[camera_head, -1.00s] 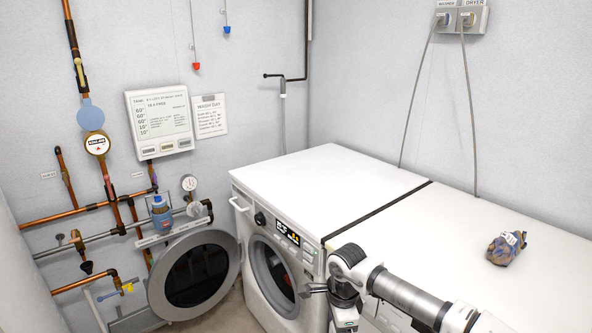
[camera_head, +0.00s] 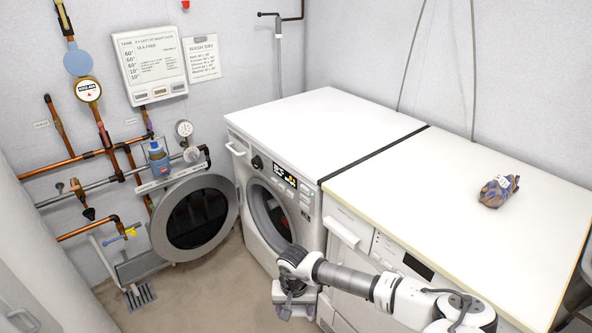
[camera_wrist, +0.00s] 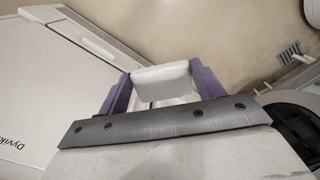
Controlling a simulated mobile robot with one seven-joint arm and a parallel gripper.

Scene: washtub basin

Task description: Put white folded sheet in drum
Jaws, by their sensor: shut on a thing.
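The white folded sheet (camera_wrist: 162,80) is held between the purple fingers of my gripper (camera_wrist: 160,86) in the wrist view. My gripper (camera_head: 287,306) is low in front of the machines in the head view, pointing down; the sheet cannot be told apart there. The drum opening (camera_head: 268,212) is in the front of the left white washing machine (camera_head: 290,130). Its round door (camera_head: 197,218) stands open to the left. My gripper is outside the drum, to the lower right of the opening. The drum's inside is mostly hidden.
A second white machine (camera_head: 440,200) stands to the right, with a patterned bundle (camera_head: 498,190) on top. Copper pipes (camera_head: 65,163) and a blue bottle (camera_head: 158,160) are on the left wall. A floor grate (camera_head: 140,295) lies below the door. The floor (camera_head: 215,285) before the washer is clear.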

